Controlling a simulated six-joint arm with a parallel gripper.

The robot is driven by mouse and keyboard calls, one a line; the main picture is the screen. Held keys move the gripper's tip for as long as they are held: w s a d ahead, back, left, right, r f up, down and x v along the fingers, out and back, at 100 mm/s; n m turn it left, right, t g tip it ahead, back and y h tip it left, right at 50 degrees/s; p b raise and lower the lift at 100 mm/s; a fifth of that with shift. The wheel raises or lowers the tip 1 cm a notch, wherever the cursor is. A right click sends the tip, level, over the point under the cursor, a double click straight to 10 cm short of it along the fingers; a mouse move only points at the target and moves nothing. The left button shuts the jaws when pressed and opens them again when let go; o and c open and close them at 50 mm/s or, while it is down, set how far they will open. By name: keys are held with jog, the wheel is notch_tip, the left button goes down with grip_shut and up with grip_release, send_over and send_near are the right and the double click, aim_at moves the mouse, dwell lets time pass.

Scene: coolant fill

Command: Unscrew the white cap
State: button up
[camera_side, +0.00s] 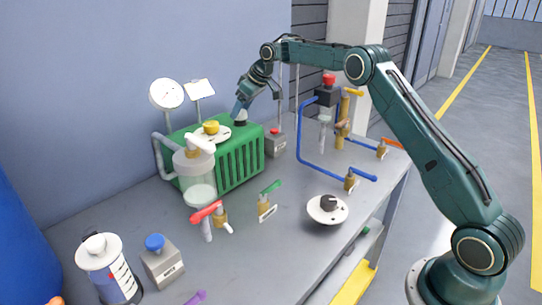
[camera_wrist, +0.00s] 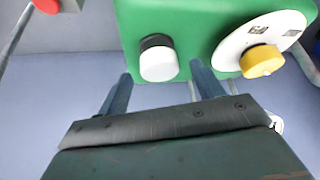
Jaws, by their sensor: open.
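A white cap (camera_wrist: 159,65) with a black collar above it in the wrist view sits on the green tank (camera_wrist: 190,25). In the side view the green ribbed tank (camera_side: 240,163) stands on the bench, and its white cap is hard to make out below my gripper (camera_side: 241,109). In the wrist view my gripper (camera_wrist: 161,72) is open. Its two fingers reach toward the cap, one on either side, with gaps to the cap visible. I cannot tell whether the fingertips are level with the cap. Nothing is held.
A yellow cap (camera_wrist: 262,61) on a white disc stands close beside the white cap. A clear jar (camera_side: 197,178) and a gauge (camera_side: 166,94) flank the tank. A red-button box (camera_side: 275,143) stands to its right. Bench space in front of the tank holds valves.

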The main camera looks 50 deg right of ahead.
jog(key=v, duration=1.1)
jog(key=shift+d+r, duration=0.1)
jog(key=shift+r, duration=0.15)
jog(key=shift+s+a+f+m+t+h, duration=0.1)
jog(key=shift+s+a+m+t+h, duration=0.1)
jog(key=shift+a+m+h, duration=0.95)
jog(key=shift+s+a+f+m+t+h, duration=0.1)
jog(key=shift+s+a+m+h, duration=0.4)
jog(key=shift+m, duration=1.25)
jog(key=shift+w+a+f, duration=0.15)
jog(key=shift+w, duration=0.2)
jog(key=shift+x, duration=6.75)
jog(key=shift+a, duration=0.15)
